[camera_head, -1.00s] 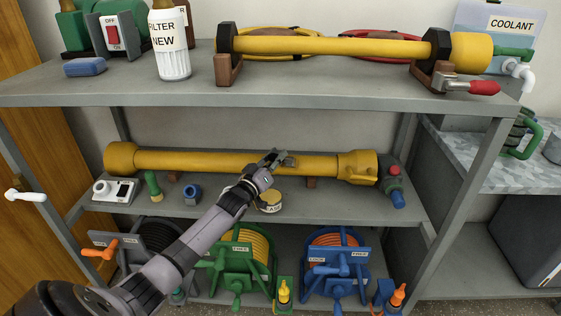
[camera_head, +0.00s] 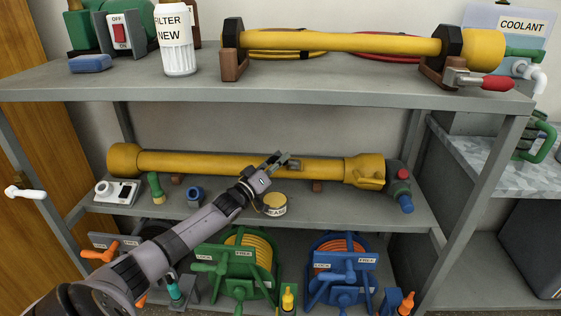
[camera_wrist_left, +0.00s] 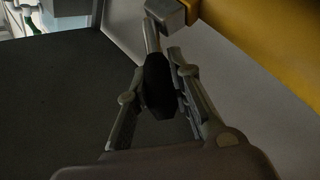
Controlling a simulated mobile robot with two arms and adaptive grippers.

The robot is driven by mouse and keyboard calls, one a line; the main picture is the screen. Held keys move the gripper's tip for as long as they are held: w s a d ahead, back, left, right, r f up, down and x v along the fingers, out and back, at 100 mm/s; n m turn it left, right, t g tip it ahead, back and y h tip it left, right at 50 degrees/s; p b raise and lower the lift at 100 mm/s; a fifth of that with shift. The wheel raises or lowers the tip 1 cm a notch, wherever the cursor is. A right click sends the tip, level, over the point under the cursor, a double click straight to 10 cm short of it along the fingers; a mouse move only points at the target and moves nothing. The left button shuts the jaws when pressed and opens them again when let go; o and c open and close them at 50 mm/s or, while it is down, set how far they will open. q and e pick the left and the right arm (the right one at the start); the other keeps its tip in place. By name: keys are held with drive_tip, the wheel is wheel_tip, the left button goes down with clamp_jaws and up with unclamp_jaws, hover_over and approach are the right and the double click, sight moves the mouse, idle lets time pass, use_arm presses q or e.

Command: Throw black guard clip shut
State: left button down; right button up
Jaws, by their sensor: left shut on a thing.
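The black guard clip has a black grip (camera_wrist_left: 157,85) on a metal stem, running up to a grey metal block (camera_wrist_left: 165,13) beside a yellow tube (camera_wrist_left: 270,45) in the left wrist view. In the head view its grey metal part (camera_head: 294,164) shows small against the long yellow guard tube (camera_head: 215,163) on the middle shelf. My left gripper (camera_head: 277,160) reaches up from the lower left to it. In the left wrist view my left gripper's fingers (camera_wrist_left: 156,92) are on either side of the black grip, shut on it. My right gripper is not in view.
A yellow-lidded tin (camera_head: 275,206) stands under my left wrist. A blue fitting (camera_head: 194,195) and a green-handled item (camera_head: 156,188) stand left of the arm. The upper shelf (camera_head: 300,88) overhangs the tube. Green (camera_head: 240,265) and blue (camera_head: 342,270) hose reels stand below.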

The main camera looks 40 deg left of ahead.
use_arm(q)
drive_tip(key=c, duration=1.4)
unclamp_jaws()
drive_tip(key=shift+s+f, duration=0.2)
drive_tip(key=shift+s, duration=0.25)
drive_tip(key=v, duration=1.1)
drive_tip(key=shift+r, duration=0.15)
drive_tip(key=shift+s, duration=0.1)
